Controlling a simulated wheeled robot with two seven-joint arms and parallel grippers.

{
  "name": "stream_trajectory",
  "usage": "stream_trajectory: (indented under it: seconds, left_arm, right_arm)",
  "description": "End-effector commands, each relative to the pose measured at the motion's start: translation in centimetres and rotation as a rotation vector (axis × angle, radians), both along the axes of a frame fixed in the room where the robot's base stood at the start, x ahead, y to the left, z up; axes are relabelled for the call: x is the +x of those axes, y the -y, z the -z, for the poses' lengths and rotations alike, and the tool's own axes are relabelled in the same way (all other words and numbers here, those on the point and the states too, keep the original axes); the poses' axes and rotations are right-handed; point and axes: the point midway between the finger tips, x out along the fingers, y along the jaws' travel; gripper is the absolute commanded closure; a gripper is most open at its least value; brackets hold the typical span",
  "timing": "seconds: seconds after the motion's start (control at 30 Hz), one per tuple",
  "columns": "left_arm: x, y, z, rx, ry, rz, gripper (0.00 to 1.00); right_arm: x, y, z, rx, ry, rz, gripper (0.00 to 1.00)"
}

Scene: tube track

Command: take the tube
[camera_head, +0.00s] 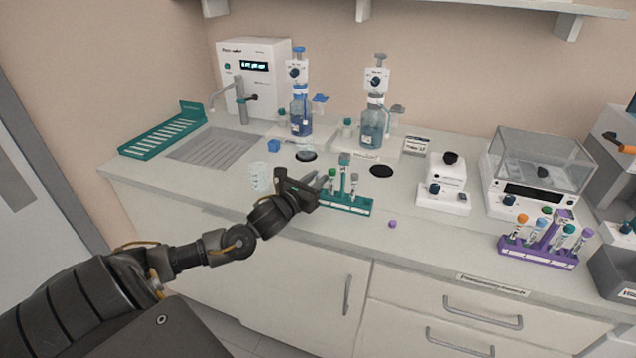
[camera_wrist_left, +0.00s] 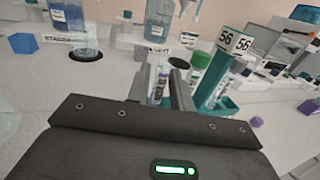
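A teal tube rack (camera_head: 345,204) with an upright teal post stands on the counter. A green-capped tube (camera_head: 332,179) is upright left of the post, and a grey-capped tube (camera_head: 354,186) is right of it. My left gripper (camera_head: 322,182) is at the left end of the rack, its fingers apart and close to the green-capped tube. In the left wrist view a clear labelled tube (camera_wrist_left: 160,85) shows between the fingers; contact cannot be made out. The green cap (camera_wrist_left: 200,60) shows just right of the fingers, beside the post numbered 56. My right gripper is not in view.
A purple rack (camera_head: 538,255) with several capped tubes stands at the right. A loose purple cap (camera_head: 392,224) lies on the counter. A glass beaker (camera_head: 260,178) stands left of my gripper. Dispenser bottles (camera_head: 370,128) stand behind. The front counter between the racks is mostly clear.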

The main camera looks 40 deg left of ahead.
Motion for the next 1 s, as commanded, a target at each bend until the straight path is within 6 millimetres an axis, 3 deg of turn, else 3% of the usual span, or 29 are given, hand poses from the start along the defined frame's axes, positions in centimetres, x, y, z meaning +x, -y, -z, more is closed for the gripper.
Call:
stream_trajectory:
  seconds: [0.1,0.33,0.53,1.0]
  left_arm:
    - [0.91,-0.07,-0.01,-0.001,-0.001,-0.001,0.78]
    - [1.01,-0.04,0.11,0.000,-0.001,0.000,0.78]
    - [0.99,-0.04,0.10,0.000,-0.001,0.000,1.00]
    - [1.01,-0.06,-0.36,0.001,0.001,0.001,1.00]
  right_arm:
    - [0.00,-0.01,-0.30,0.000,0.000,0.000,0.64]
    - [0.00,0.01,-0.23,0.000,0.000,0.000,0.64]
    - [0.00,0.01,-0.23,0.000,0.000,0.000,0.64]
    - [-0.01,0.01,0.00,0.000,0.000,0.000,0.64]
